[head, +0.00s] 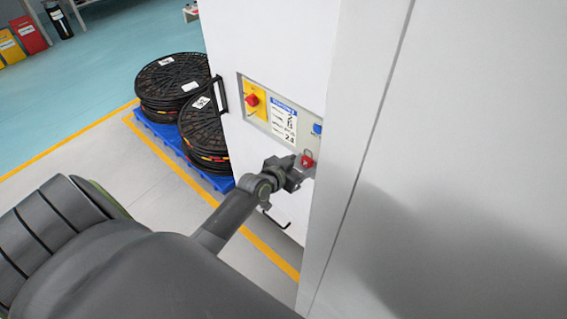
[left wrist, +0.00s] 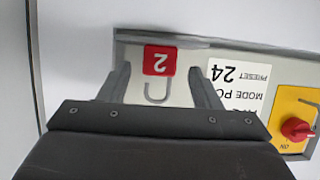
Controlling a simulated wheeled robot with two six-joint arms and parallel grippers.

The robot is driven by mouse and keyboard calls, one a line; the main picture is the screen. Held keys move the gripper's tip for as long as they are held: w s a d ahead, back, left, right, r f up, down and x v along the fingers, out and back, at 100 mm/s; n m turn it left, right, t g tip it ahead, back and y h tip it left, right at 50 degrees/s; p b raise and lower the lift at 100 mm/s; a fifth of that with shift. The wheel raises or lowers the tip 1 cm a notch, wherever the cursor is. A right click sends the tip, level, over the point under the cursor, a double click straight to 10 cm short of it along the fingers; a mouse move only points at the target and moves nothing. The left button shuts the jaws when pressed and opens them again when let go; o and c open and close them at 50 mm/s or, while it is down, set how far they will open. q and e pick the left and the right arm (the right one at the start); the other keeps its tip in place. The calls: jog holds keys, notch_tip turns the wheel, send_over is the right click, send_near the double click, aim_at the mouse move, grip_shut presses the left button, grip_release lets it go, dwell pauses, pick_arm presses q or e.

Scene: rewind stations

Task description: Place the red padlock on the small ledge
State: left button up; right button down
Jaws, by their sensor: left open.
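The red padlock (head: 307,160) is at the lower end of the grey control panel on the white cabinet. In the left wrist view, which is upside down, its red body (left wrist: 159,61) carries a white 2, and its grey shackle points toward my gripper. A narrow grey strip (left wrist: 190,41), seemingly the small ledge, runs along the panel edge by the padlock's base; whether they touch is hard to tell. My left gripper (head: 299,168) is open, with one finger on each side of the padlock and visible gaps (left wrist: 160,78). My right gripper is out of view.
The panel bears a yellow plate with a red rotary switch (head: 252,99) and a white label (head: 283,121). A black handle (head: 219,95) sticks out at the cabinet's left edge. Black cable reels (head: 172,75) stand on a blue pallet (head: 160,130). A large pale wall (head: 460,130) fills the right.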

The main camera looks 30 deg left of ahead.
pick_arm(q)
jog(key=v, duration=0.9)
jog(key=s+a+f+n+g+y, duration=0.15)
jog(key=s+f, duration=0.25)
jog(key=f, duration=0.5)
jog(key=s+a+f+g, duration=0.15)
jog(key=s+f, duration=0.25)
jog(key=f, duration=0.4)
jog(key=s+a+f+n+g+y, duration=0.1)
jog(key=s+f+g, duration=0.3)
jog(key=f, duration=0.5)
jog(key=s+d+f+g, duration=0.1)
jog(key=s+f, duration=0.4)
jog(key=s, duration=0.4)
jog(key=s+d+f+g, duration=0.1)
jog(key=s+f+g, duration=0.1)
jog(key=s+f, duration=0.3)
jog(key=s+d+f+g, duration=0.1)
jog(key=s+f, duration=0.4)
jog(key=s, duration=0.9)
jog(key=shift+d+f+g, duration=0.2)
jog(key=shift+d+g, duration=0.1)
jog(key=shift+g, duration=0.2)
